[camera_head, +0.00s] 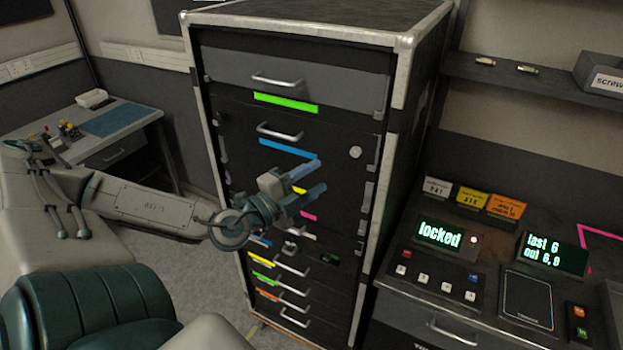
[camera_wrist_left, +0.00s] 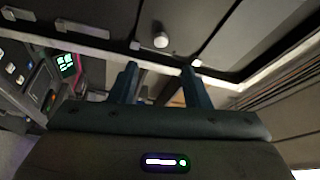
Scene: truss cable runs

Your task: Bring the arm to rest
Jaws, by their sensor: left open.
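My left arm comes in from the left in the head view, and its gripper (camera_head: 308,182) is in front of the black rack cabinet (camera_head: 222,150). The two blue-grey fingers are apart with nothing between them. In the left wrist view the fingers (camera_wrist_left: 158,82) also stand apart and empty, with the cabinet front behind them. The gripper hides part of the middle drawers in the head view. Whether the fingertips touch the cabinet I cannot tell. My right gripper is not in view.
The cabinet has several drawers with handles and coloured strips. A console (camera_head: 460,290) at the right has a screen (camera_head: 440,236) reading "locked". A shelf (camera_head: 530,85) is above it. A side table (camera_head: 140,112) with small items stands at the left. Some floor is clear left of the cabinet.

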